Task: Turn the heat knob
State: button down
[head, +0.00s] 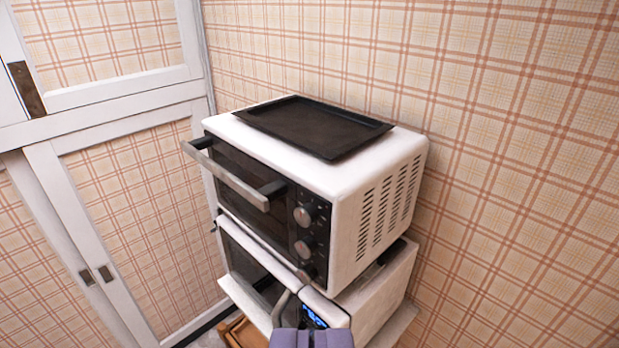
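A white toaster oven (345,184) stands on top of a second white appliance. Its dark control strip, right of the glass door, carries several round knobs in a column: an upper knob (304,214), a middle knob (303,248) and a lower knob (307,272). Their labels are too small to read, so I cannot tell which is the heat knob. My gripper (311,339) shows only as a lavender-grey piece at the bottom edge, below the knobs in the picture and apart from them. Most of it is cut off, and its opening is unclear.
A bar handle (230,178) sticks out from the oven door. A black tray (313,126) lies on the oven top. The lower appliance (385,290) has a lit blue display (313,317). White-framed plaid doors (130,200) stand at left; a plaid wall is behind and right.

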aim_at(307, 215)
jog(key=i+l+u, duration=0.2)
jog(key=i, duration=0.2)
jog(key=i+l+u, duration=0.2)
jog(key=i+l, duration=0.1)
jog(key=i, duration=0.1)
